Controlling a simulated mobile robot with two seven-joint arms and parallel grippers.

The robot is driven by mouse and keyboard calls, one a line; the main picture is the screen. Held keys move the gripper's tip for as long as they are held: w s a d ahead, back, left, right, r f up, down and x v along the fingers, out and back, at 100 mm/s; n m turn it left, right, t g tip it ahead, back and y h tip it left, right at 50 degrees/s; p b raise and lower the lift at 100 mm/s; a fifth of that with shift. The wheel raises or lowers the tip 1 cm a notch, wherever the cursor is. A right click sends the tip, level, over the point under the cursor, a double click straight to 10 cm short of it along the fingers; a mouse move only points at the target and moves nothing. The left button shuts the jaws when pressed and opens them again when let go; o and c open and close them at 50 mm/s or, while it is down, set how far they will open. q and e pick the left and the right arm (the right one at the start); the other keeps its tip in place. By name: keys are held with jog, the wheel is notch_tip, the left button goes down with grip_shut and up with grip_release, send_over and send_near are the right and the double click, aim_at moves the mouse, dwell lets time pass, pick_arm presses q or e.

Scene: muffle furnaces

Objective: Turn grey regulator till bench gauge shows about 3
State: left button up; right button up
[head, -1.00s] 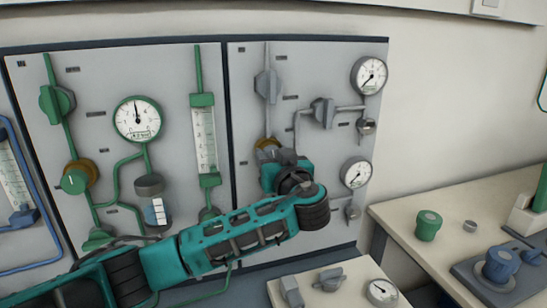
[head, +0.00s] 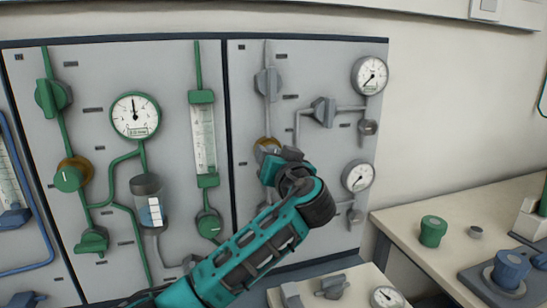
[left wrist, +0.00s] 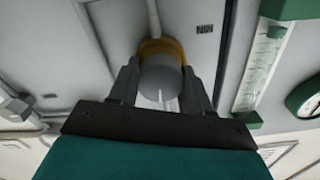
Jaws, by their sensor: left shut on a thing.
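The grey regulator knob (head: 267,147) with its brass collar sits low on the pipe of the right wall panel. My left gripper (head: 277,158) is at it, mostly covering it in the head view. In the left wrist view the round grey knob (left wrist: 161,78) sits between my two left fingers (left wrist: 161,88), which are shut on its sides. A pale mark on its face points down in that view, and the brass collar shows behind it. The bench gauge (head: 387,297), a small round white dial, is at the bottom edge; its figures are too small to read. My right gripper is not in view.
Two grey-rimmed wall gauges (head: 369,75) (head: 358,175) and a grey valve (head: 323,111) are right of the regulator. A green flow tube (head: 204,140) stands left. Grey parts (head: 332,284) lie on the near bench. A green knob (head: 433,231) stands on the right bench.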

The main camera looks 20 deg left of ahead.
pick_arm(q)
jog(key=o, duration=1.1)
jog(key=shift+c, duration=0.2)
jog(key=shift+s+d, duration=0.1)
jog(key=b+v, duration=0.1)
jog(key=v, duration=1.1)
jog(key=shift+s+d, duration=0.2)
jog(key=shift+s, duration=0.1)
